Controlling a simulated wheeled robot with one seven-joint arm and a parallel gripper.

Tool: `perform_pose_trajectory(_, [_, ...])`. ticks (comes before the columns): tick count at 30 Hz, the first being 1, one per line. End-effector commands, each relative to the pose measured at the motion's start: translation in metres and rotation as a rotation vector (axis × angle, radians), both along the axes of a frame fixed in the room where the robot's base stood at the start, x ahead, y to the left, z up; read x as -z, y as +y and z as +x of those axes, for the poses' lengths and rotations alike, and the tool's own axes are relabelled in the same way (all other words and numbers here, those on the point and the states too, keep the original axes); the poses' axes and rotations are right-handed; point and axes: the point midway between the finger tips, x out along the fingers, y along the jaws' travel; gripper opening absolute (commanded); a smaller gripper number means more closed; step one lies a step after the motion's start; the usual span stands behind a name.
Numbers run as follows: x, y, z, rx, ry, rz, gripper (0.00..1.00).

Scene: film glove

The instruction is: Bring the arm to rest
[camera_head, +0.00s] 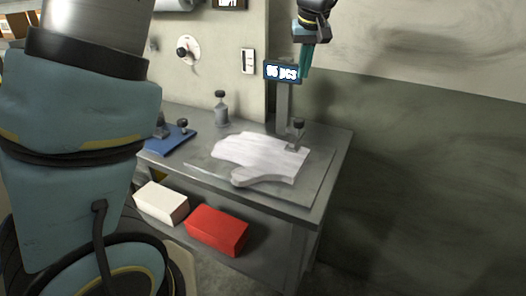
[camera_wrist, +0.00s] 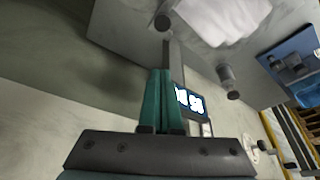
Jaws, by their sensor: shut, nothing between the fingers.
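My gripper (camera_head: 307,62) hangs at the top of the head view, in front of the wall and beside the display (camera_head: 282,72) reading "95 pcs". Its teal fingers are together with nothing between them, and they also show shut in the wrist view (camera_wrist: 159,75). The fingertips are well above the grey table (camera_head: 325,165). A white glove (camera_head: 262,158) lies flat on a grey plate on the table. A post with a dark knob (camera_head: 298,125) stands at the glove's right edge. In the wrist view the glove (camera_wrist: 225,18) is at the top.
A grey bottle-like object with a dark top (camera_head: 221,108) stands at the table's back. A blue tray (camera_head: 168,143) with knobbed items is at its left. A white box (camera_head: 161,203) and a red box (camera_head: 217,230) sit on the lower shelf. Space right of the table looks clear.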

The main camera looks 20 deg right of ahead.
Motion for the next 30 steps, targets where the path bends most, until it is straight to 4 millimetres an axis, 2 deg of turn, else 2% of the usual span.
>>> perform_pose_trajectory(1, [-0.007, 0.000, 0.000, 0.000, 0.000, 0.000, 0.00])
perform_pose_trajectory(7, [-0.019, 0.000, 0.000, 0.000, 0.001, 0.000, 0.00])
perform_pose_trajectory(16, [-0.018, 0.001, 0.000, -0.001, 0.001, 0.001, 0.00])
perform_pose_trajectory(19, [-0.013, 0.017, 0.005, -0.008, 0.010, 0.005, 0.00])
perform_pose_trajectory(20, [-0.010, 0.026, 0.007, -0.012, 0.016, 0.006, 0.00])
perform_pose_trajectory(23, [0.006, 0.075, 0.015, -0.032, 0.047, 0.016, 0.00])
perform_pose_trajectory(26, [0.028, 0.140, 0.015, -0.051, 0.086, 0.025, 0.00])
perform_pose_trajectory(27, [0.037, 0.165, 0.011, -0.057, 0.101, 0.027, 0.00])
perform_pose_trajectory(30, [0.058, 0.225, -0.006, -0.074, 0.134, 0.029, 0.00])
